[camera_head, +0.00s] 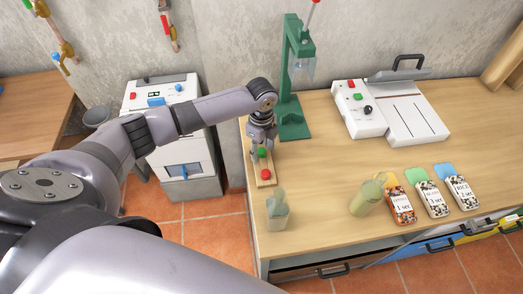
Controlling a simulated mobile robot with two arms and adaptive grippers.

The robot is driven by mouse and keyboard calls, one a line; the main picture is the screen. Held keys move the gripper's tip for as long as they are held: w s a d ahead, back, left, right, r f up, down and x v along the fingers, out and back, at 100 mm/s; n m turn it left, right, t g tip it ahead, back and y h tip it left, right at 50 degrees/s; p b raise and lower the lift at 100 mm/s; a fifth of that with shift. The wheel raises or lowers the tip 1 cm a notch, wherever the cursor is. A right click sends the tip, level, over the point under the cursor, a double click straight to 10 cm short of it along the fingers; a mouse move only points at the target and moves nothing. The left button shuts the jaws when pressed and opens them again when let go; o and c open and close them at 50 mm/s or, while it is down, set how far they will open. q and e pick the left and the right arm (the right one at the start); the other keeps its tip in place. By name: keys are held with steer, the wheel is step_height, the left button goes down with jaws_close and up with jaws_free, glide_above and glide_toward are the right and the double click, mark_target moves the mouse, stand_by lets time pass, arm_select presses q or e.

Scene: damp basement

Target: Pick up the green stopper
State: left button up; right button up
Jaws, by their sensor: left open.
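The green stopper (262,153) is a small green knob on a narrow wooden strip (258,184) at the left end of the workbench. A red knob (266,174) sits on the same strip, just nearer the front. My left gripper (262,144) is over the strip, pointing down, with its fingers just above and around the green stopper's far side. It is open. The fingers partly hide the stopper, and I cannot tell whether they touch it. My right gripper is not in view.
A green press stand (290,85) rises close behind my left gripper. A white machine (385,113) stands at the back of the workbench. The middle of the benchtop is clear.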

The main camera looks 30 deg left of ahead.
arm_select(q)
steer(key=shift+c, duration=0.5)
steer(key=c, duration=0.8)
